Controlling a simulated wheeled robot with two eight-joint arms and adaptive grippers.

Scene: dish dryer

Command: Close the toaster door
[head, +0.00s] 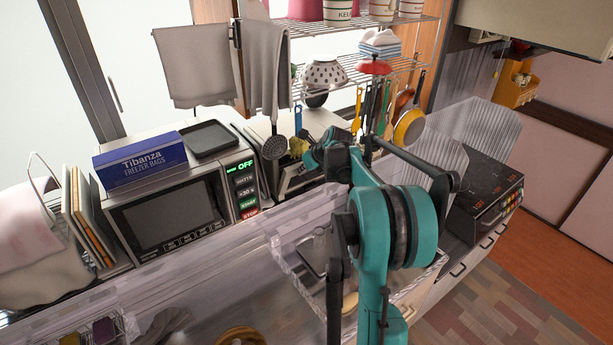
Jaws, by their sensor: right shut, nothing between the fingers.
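A silver box-shaped appliance (262,131), which looks like the toaster, stands on the counter right of the microwave. My right arm and hanging utensils cover much of its front, so I cannot tell how far its door stands open. My right gripper (308,151) is at the front right of this appliance, shut and empty. I cannot tell whether it touches the door. My left gripper is not in view.
A microwave (165,217) with a blue freezer-bag box (141,162) stands at the left. A wire rack (410,66) with hanging pans and utensils is above. A clear-walled basin (290,262) lies in front. A black cooker (486,190) stands at the right.

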